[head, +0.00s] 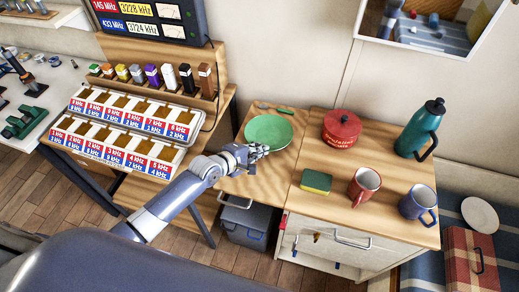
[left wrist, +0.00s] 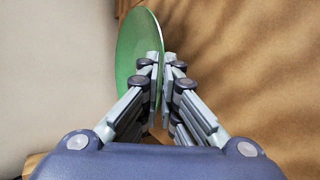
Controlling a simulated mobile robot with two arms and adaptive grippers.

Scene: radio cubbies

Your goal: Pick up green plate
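The green plate (head: 268,131) is at the left end of the wooden counter, near the back wall in the head view. My left gripper (head: 258,152) is at its near rim. In the left wrist view, the plate (left wrist: 128,48) shows nearly edge-on. Its rim lies between the two close-set fingers of the left gripper (left wrist: 162,75), which look shut on it. One finger hides part of the plate's face. Whether the plate touches the counter is hard to tell. My right gripper is not in view.
A red round tin (head: 341,128), a sponge (head: 316,181), a red mug (head: 364,186), a blue mug (head: 418,204) and a teal bottle (head: 420,130) stand right of the plate. A rack of labelled slots (head: 125,135) is on the left.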

